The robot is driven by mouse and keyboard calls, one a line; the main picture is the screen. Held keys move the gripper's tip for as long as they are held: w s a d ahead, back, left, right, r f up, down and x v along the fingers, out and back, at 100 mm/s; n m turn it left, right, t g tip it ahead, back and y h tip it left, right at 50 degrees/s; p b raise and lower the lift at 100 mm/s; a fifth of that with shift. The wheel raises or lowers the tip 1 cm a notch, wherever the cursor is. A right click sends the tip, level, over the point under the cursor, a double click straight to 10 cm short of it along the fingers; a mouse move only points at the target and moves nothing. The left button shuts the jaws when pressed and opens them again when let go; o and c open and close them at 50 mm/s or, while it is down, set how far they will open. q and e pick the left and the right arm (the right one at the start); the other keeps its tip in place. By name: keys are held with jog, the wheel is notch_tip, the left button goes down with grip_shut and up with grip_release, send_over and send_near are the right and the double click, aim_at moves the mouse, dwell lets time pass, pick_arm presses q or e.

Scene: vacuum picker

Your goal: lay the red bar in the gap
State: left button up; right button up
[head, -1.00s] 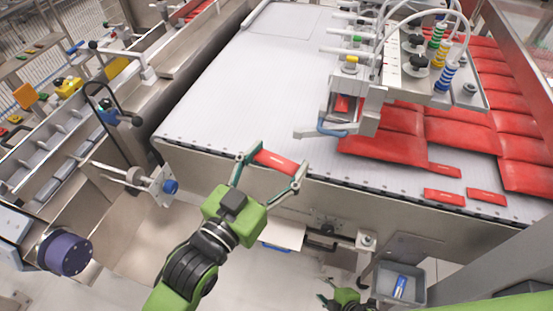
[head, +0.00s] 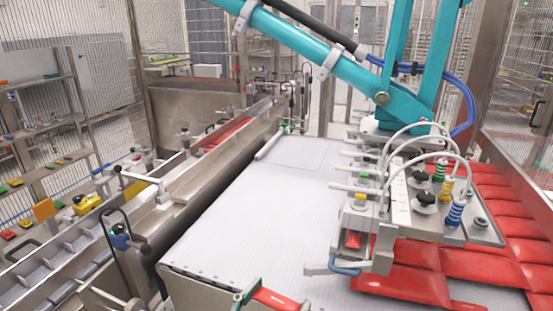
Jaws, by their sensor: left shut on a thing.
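The red bar (head: 275,299) is at the bottom edge of the head view, partly cut off by the frame. My left gripper (head: 272,300) is shut on it, with only the fingertip ends showing. The bar is at the near edge of the white conveyor belt (head: 260,215); I cannot tell whether it touches the belt. Red packs (head: 490,266) lie close together on the right side of the belt. No gap among the small bars is visible in this view. My right gripper is out of view.
A vacuum picker head (head: 400,205) with hoses hangs over the belt's right side, on a teal arm (head: 320,55). A metal channel (head: 200,170) with red packs runs along the left. The belt's middle and left are clear.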

aim_at(260, 301)
pick_arm(q)
jog(key=a+n+y, duration=0.1)
jog(key=a, duration=0.1)
jog(key=a+t+y, duration=0.1)
jog(key=a, duration=0.1)
jog(key=w+a+n+y, duration=0.1)
jog(key=a, duration=0.2)
jog(key=shift+a+r+n+t, duration=0.1)
jog(key=shift+r+n+t, duration=0.2)
jog(key=shift+r, duration=0.05)
jog(key=s+a+f+n+t+y, duration=0.1)
jog(key=a+n+y, duration=0.2)
jog(key=a+y, duration=0.55)
jog(key=s+a+f, duration=0.1)
jog(key=s, duration=0.1)
jog(key=s+a+f+h, duration=0.1)
jog(key=s, duration=0.2)
jog(key=s+a+f+h, duration=0.1)
jog(key=s, duration=0.2)
jog(key=shift+s+a+f+n, duration=0.1)
jog(key=shift+s+a+n, duration=0.15)
jog(key=shift+a+n, duration=0.1)
